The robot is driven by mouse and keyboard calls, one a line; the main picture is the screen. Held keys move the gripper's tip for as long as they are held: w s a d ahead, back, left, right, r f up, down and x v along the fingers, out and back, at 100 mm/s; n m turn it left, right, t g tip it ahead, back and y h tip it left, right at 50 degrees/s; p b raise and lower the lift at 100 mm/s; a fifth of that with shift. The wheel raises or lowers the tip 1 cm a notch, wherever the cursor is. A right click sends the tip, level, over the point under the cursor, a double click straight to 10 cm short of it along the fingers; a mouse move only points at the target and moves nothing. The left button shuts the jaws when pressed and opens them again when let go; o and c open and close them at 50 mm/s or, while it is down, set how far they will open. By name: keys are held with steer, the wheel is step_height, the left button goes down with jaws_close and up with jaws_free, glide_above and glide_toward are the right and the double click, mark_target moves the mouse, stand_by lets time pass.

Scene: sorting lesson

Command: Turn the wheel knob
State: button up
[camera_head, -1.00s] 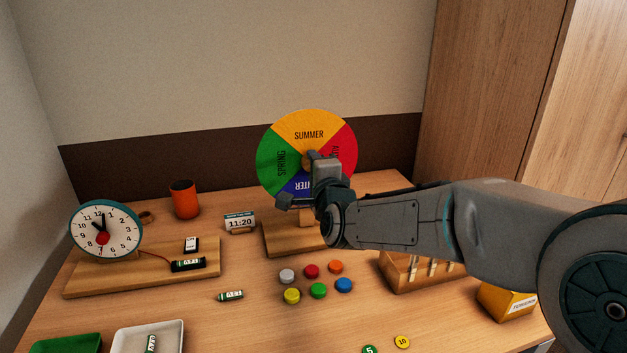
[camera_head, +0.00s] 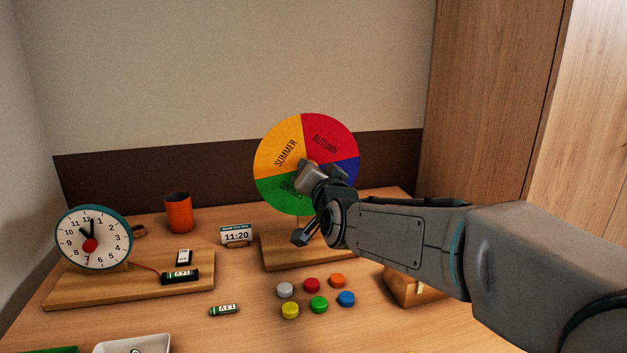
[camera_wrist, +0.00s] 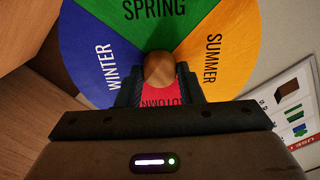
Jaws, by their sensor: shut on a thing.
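The season wheel (camera_head: 283,138) stands upright on a wooden base (camera_head: 285,255) at the back of the table. Its yellow SUMMER part is at the upper left, red AUTUMN at the upper right, green SPRING at the lower left, and blue at the right. My gripper (camera_head: 312,168) is at the wheel's centre, tilted, and hides part of the face. In the wrist view the round wooden knob (camera_wrist: 160,70) sits between my fingers (camera_wrist: 160,88), which are shut on it. The wheel also fills the top of the wrist view (camera_wrist: 95,20).
A teaching clock (camera_head: 110,245), an orange cup (camera_head: 178,213) and a time display (camera_head: 236,235) stand to the left. Several coloured caps (camera_head: 318,304) and a battery (camera_head: 224,310) lie in front. A wooden block (camera_head: 402,288) is under my arm. A white tray (camera_head: 160,343) is at the front.

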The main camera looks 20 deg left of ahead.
steer(key=shift+a+f+n, duration=0.1)
steer(key=shift+n, duration=3.4)
steer(key=o, duration=1)
steer(key=shift+c, duration=0.2)
steer(key=shift+s, duration=0.1)
steer(key=p+v, duration=0.1)
steer(key=v, duration=1.2)
steer(key=shift+s, duration=0.35)
